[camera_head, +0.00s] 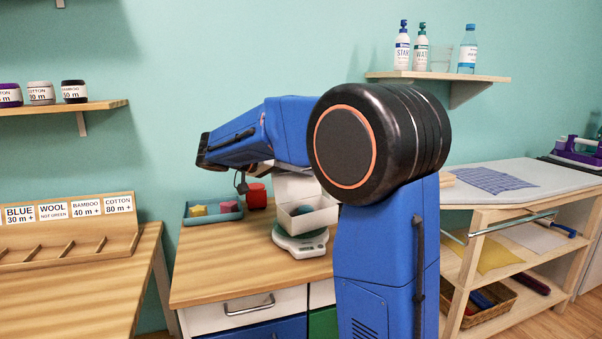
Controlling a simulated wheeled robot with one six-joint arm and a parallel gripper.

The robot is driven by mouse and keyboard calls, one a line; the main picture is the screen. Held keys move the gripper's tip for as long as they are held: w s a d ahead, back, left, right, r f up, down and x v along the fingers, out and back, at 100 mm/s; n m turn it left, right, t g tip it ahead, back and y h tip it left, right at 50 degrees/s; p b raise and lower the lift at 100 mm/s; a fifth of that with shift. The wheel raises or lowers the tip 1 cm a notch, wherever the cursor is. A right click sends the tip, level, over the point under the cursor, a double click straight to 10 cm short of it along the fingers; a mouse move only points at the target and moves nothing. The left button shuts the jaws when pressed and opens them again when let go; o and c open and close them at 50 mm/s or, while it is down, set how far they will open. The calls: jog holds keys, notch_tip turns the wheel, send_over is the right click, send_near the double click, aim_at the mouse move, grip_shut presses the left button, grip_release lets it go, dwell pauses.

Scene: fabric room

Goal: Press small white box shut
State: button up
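The small white box (316,221) stands on a pale kitchen-type scale (303,247) on the wooden worktop. Its lid (292,187) is raised at the back, so the box is open. A dark teal item (303,210) shows inside it. My arm partly hides the box's right side. My gripper (242,186) shows as a small dark shape below my forearm, left of the raised lid and above the worktop. It looks apart from the box. Its fingers are too small to tell open from shut.
A blue tray (213,218) with a yellow and a pink item lies left of the box. A red container (256,196) stands behind. A wooden sorting rack (70,240) is on the left table. Bottles stand on a wall shelf (440,76). The worktop's front left is clear.

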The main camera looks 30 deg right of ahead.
jog(key=shift+a, duration=0.1)
jog(key=shift+w+r, duration=0.1)
jog(key=shift+w, duration=0.05)
grip_shut()
jog(key=shift+a, duration=0.15)
dwell(1.2)
